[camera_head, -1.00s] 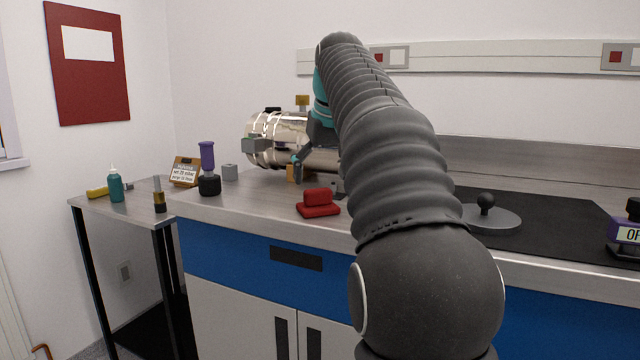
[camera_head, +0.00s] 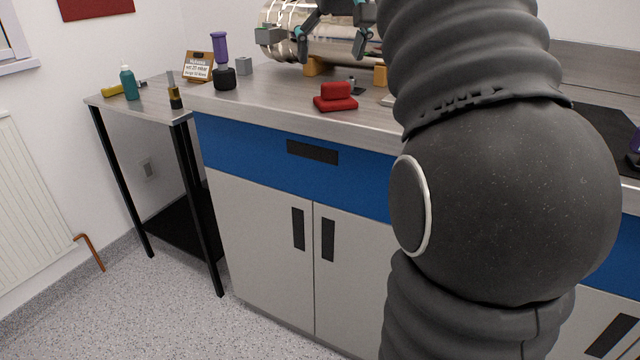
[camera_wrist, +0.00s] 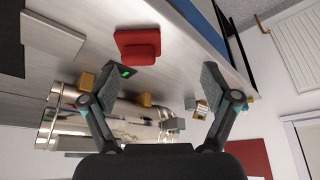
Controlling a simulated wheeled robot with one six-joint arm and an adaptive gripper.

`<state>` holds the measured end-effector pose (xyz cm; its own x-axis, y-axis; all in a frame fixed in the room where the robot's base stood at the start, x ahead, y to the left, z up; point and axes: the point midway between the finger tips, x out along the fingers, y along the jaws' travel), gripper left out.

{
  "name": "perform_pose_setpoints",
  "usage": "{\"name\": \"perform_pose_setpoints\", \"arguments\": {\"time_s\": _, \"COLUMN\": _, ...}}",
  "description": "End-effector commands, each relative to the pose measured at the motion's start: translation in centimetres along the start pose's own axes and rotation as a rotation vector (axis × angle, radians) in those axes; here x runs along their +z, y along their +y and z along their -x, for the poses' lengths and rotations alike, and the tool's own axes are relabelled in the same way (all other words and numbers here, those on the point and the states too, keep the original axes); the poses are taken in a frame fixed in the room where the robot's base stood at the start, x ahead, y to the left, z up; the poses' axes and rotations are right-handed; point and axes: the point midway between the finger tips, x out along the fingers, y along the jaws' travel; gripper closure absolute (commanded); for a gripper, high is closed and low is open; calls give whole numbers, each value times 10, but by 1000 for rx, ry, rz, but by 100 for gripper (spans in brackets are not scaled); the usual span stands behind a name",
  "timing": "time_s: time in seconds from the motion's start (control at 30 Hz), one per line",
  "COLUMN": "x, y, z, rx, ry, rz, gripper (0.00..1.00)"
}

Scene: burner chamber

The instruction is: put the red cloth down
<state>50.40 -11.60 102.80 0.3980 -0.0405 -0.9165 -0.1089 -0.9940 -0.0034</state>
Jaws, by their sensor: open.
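The red cloth (camera_head: 335,97) lies folded in a small stack on the grey worktop, near its front edge. It also shows in the wrist view (camera_wrist: 138,45), beyond the tip of the left finger. My gripper (camera_head: 332,45) is open, with nothing between its fingers. It hangs above and behind the cloth in the head view, in front of the shiny metal cylinder (camera_head: 285,42). In the wrist view, my gripper's (camera_wrist: 167,80) two fingers are spread wide and apart from the cloth.
A side table (camera_head: 150,102) holds a teal bottle (camera_head: 128,83). My arm hides much of the right side.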

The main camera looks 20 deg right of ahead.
Motion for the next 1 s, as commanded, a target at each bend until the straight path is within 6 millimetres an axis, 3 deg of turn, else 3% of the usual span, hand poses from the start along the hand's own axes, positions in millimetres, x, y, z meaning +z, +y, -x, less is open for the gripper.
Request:
{"name": "perform_pose_setpoints", "arguments": {"time_s": 0.1, "x": 35, "y": -22, "z": -13, "rx": -4, "ry": 10, "rz": 11, "gripper": 13}}
{"name": "perform_pose_setpoints", "arguments": {"time_s": 0.4, "x": 134, "y": -62, "z": -68, "rx": -16, "ry": 38, "rz": 40, "gripper": 13}}
{"name": "perform_pose_setpoints", "arguments": {"time_s": 0.8, "x": 287, "y": -91, "z": -165, "rx": -38, "ry": 73, "rz": 89, "gripper": 13}}
{"name": "perform_pose_setpoints", "arguments": {"time_s": 1.0, "x": 320, "y": -92, "z": -189, "rx": -44, "ry": 81, "rz": 99, "gripper": 13}}
